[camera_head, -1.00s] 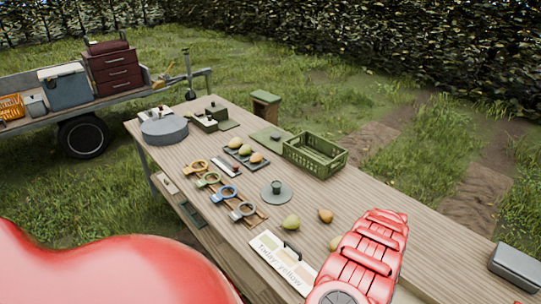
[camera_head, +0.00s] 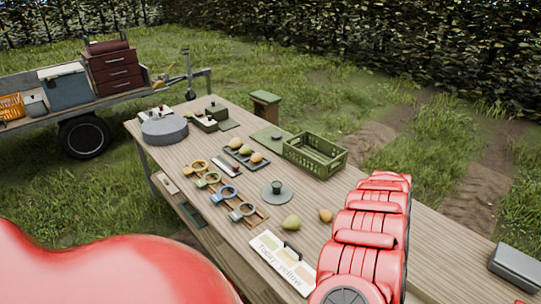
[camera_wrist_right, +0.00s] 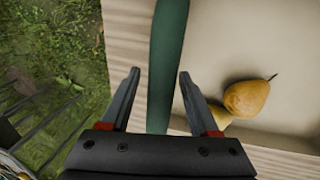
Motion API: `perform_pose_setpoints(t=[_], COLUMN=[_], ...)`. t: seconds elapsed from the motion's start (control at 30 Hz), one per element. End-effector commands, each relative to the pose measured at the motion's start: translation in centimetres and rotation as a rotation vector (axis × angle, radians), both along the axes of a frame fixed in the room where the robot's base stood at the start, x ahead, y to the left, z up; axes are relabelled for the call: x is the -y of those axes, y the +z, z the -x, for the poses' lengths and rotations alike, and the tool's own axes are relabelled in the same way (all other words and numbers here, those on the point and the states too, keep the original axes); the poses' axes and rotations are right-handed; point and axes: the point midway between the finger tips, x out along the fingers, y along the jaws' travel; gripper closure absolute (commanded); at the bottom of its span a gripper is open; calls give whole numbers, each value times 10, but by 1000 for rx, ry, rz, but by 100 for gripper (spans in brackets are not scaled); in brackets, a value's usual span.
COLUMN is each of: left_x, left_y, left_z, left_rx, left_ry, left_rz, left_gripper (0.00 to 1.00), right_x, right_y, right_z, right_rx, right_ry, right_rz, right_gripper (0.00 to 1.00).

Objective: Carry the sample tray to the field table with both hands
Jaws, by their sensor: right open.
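In the right wrist view, a tray with a pale floor (camera_wrist_right: 228,50) and a wooden rim holds a yellow-brown pear (camera_wrist_right: 247,98). Another pear shows partly behind a finger. A dark green bar (camera_wrist_right: 167,50), apparently the tray's handle, runs along its rim. My right gripper (camera_wrist_right: 158,75) is open, and the bar lies between its two fingers in the picture; I cannot tell whether they touch it. The wooden table (camera_head: 350,185) fills the middle of the head view. This tray is not identifiable there, and my left gripper is out of view.
The table bears a green crate (camera_head: 315,155), a dark tray with several fruits (camera_head: 262,165), coloured rings (camera_head: 225,194), a label card (camera_head: 270,262), two loose pears and a grey box (camera_head: 516,264). A trailer (camera_head: 40,118) stands at the left on grass.

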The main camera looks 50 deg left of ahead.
Motion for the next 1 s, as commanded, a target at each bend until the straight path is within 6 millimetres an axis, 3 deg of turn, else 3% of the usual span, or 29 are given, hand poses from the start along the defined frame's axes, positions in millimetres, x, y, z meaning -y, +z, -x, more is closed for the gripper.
perform_pose_setpoints(t=[0.53,0.7,1.0], left_x=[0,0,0], left_y=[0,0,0], left_z=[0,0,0], left_rx=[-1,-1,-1], left_ry=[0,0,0], left_rz=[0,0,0], left_gripper=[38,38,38], right_x=[-21,-22,-22], right_y=[98,111,112], right_z=[-2,-1,0], right_rx=[3,1,0], right_ry=[4,2,2], right_rz=[0,-1,-1], right_gripper=[38,38,38])
